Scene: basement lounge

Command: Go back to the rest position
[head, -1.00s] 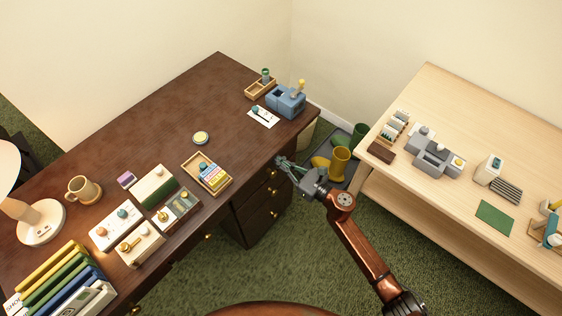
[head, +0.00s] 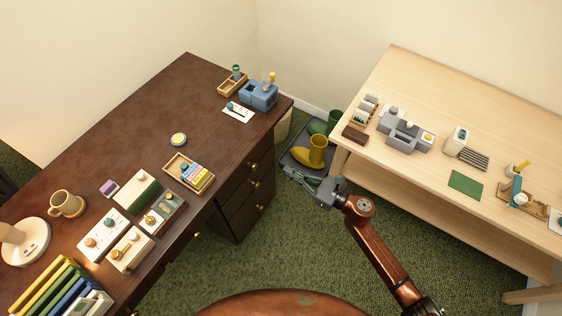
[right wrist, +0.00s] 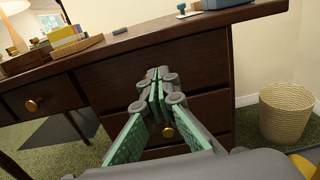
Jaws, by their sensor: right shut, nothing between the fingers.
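My right gripper (head: 312,189) is in the gap between the dark desk and the pale wooden table, over the green carpet. In the right wrist view, its green-padded fingers (right wrist: 156,95) are shut with nothing between them. They point at the drawer fronts (right wrist: 185,115) of the dark desk and appear apart from them. My right arm (head: 378,250) reaches up from the lower right of the head view. My left gripper is not in view.
The pale table (head: 400,75) at right holds grey devices. A wicker basket (right wrist: 287,112) stands right of the drawers. Green carpet (head: 290,250) lies open in front.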

